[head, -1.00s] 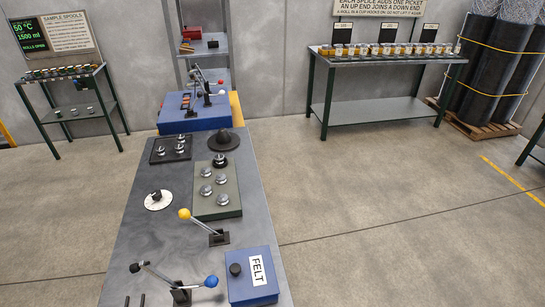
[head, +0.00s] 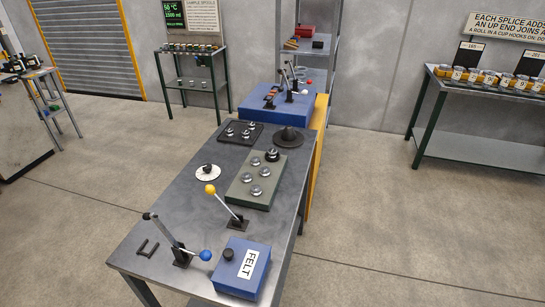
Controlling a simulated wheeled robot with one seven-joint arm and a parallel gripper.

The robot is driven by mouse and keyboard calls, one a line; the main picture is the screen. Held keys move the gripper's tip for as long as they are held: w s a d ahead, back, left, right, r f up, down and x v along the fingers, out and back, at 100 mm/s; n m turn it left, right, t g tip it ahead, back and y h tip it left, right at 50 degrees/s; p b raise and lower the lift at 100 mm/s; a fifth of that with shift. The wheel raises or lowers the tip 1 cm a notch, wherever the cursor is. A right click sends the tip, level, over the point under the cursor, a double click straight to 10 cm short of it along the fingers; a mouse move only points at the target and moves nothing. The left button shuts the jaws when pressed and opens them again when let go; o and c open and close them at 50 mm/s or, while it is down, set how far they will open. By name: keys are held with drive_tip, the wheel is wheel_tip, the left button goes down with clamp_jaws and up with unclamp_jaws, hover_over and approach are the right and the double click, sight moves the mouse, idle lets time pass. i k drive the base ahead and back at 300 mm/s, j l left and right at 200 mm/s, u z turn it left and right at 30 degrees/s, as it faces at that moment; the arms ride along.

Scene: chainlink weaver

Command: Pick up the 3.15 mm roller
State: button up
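Several small silver roller-like pieces stand on the metal workbench (head: 150,222). Some sit on a green plate (head: 240,193) in the middle, such as one silver piece (head: 256,190), with a black-based one (head: 272,155) at its far end. Others sit on a dark tray (head: 256,126) behind it, such as another silver piece (head: 245,134). No size marks are legible, so I cannot tell which is the 3.15 mm roller. My gripper is not in view.
A yellow-knobbed lever (head: 224,206), a blue-knobbed lever (head: 180,245) and a blue FELT box (head: 241,268) stand at the near end. A white disc (head: 204,174), dark dome (head: 288,138) and blue machine (head: 268,108) lie beyond. Open floor (head: 370,235) is at right.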

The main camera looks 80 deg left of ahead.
sight(271, 152)
drive_tip(key=i+j+u, duration=0.15)
drive_tip(key=i+u, duration=0.2)
drive_tip(key=u, duration=0.15)
drive_tip(key=i+u, duration=0.35)
drive_tip(key=u, duration=0.15)
drive_tip(key=i+u, duration=0.5)
drive_tip(key=i+j+u, duration=0.15)
drive_tip(key=u, duration=0.3)
drive_tip(key=i+u, duration=0.55)
drive_tip(key=u, duration=0.3)
drive_tip(key=i+l+u, duration=0.1)
drive_tip(key=i+u, duration=0.15)
drive_tip(key=u, duration=0.15)
drive_tip(key=i+l+u, duration=0.2)
drive_tip(key=u, duration=0.25)
drive_tip(key=i+l+u, duration=0.2)
drive_tip(key=u, duration=0.25)
drive_tip(key=i+u, duration=0.2)
drive_tip(key=u, duration=0.2)
drive_tip(key=i+u, duration=0.2)
drive_tip(key=u, duration=0.15)
drive_tip(key=i+u, duration=0.2)
drive_tip(key=u, duration=0.2)
